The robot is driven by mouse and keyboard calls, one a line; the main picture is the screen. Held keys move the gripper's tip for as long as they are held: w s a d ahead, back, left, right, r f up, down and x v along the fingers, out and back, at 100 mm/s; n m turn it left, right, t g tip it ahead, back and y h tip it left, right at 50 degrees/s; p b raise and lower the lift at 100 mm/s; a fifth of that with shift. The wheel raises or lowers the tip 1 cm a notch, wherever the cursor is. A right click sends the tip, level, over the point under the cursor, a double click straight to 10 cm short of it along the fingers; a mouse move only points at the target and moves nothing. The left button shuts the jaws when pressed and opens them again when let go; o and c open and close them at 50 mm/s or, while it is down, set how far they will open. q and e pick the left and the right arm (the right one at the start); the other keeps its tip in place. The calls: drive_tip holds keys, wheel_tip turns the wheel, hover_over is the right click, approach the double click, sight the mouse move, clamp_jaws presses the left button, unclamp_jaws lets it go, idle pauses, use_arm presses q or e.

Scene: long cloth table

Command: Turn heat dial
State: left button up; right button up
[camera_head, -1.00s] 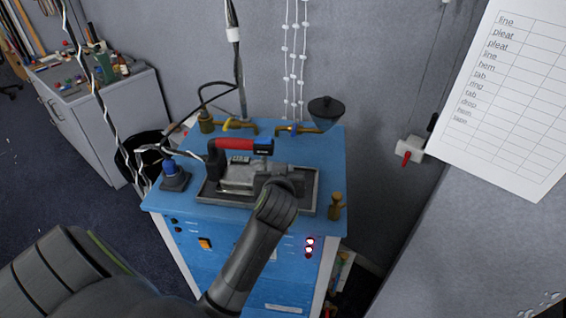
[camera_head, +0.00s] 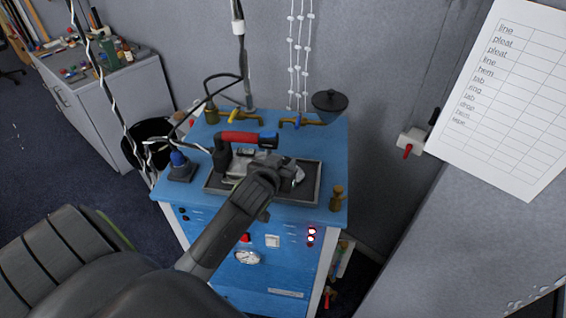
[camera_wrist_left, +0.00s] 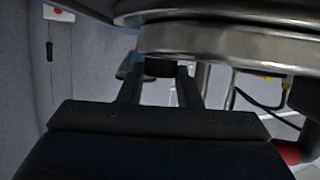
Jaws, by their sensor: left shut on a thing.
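My left gripper (camera_head: 284,172) reaches over the tray against the iron's metal body. In the left wrist view, its two dark fingers (camera_wrist_left: 160,78) are closed around a small dark piece (camera_wrist_left: 160,66), which seems to be the dial. The piece sits just below a rounded metal rim (camera_wrist_left: 230,45). My own arm hides the dial in the head view. My right gripper is not in view.
Brass taps (camera_head: 238,117) and a dark funnel (camera_head: 330,101) stand at the cabinet's back. A blue-capped bottle (camera_head: 179,164) stands left of the tray, a brass fitting (camera_head: 337,198) right of it. A cable hangs behind the iron. A wall switch (camera_head: 411,142) is at right.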

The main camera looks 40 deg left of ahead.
use_arm(q)
drive_tip(key=o, duration=0.7)
drive_tip(key=shift+o, duration=1.4)
drive_tip(key=shift+d, duration=0.1)
